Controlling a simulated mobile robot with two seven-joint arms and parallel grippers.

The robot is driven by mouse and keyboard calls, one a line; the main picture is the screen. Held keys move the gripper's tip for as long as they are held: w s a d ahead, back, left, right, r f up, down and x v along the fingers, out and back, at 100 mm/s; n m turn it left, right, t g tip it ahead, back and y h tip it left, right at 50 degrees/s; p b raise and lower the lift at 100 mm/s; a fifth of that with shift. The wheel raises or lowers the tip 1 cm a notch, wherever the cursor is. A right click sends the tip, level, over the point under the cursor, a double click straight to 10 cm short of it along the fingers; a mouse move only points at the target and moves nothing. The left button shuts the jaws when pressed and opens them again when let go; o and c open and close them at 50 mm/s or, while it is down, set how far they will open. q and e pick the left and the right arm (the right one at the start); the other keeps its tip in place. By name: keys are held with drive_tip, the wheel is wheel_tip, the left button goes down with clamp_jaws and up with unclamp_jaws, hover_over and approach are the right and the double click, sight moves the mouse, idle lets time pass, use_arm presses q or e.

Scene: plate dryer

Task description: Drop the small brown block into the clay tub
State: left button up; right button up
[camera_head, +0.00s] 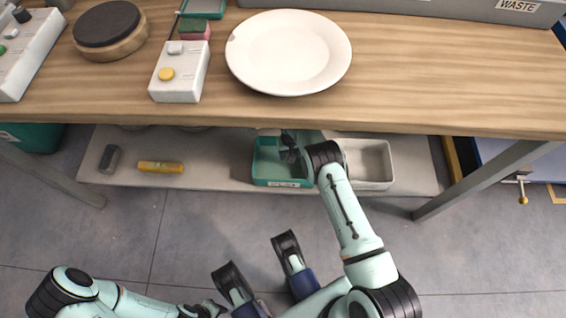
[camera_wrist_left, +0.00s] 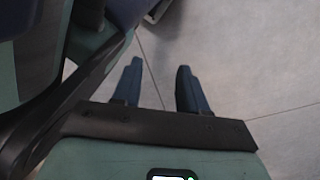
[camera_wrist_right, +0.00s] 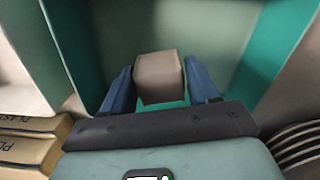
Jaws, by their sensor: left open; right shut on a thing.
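The small brown block (camera_wrist_right: 160,76) shows in the right wrist view between the two blue fingers of my right gripper (camera_wrist_right: 160,85). The gripper is shut on it. Green walls of a tub (camera_wrist_right: 105,35) surround the block in that view. In the head view this green tub (camera_head: 262,172) sits on the lower shelf, with a front label too small to read. My right gripper (camera_head: 288,150) reaches under the tabletop over this tub there; the block cannot be made out. My left gripper (camera_wrist_left: 158,75) is open and empty above the grey floor in the left wrist view.
A pale tub (camera_head: 375,165) stands right of the green one. The wooden tabletop (camera_head: 430,75) overhangs the shelf and carries a white plate (camera_head: 290,52). A yellow stick (camera_head: 160,167) and a dark block (camera_head: 110,158) lie on the shelf's left. Yellow boxes (camera_wrist_right: 25,145) show beside the gripper.

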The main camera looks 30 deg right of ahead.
drive_tip(key=o, duration=1.2)
use_arm(q)
drive_tip(key=shift+t, duration=0.8)
drive_tip(key=shift+w+d+r+p, duration=0.1)
drive_tip(key=shift+w+r+p, duration=0.3)
drive_tip(key=shift+w, duration=0.4)
drive_tip(key=shift+w+d+r+p, duration=0.1)
drive_tip(key=shift+w+r+p, duration=0.3)
drive_tip(key=shift+w, duration=0.35)
drive_tip(key=shift+w+d+r+p, duration=0.1)
drive_tip(key=shift+w+r+p, duration=0.3)
drive_tip(key=shift+w, duration=0.4)
use_arm(e)
drive_tip(key=shift+w+r, duration=0.1)
drive_tip(key=shift+r, duration=3.7)
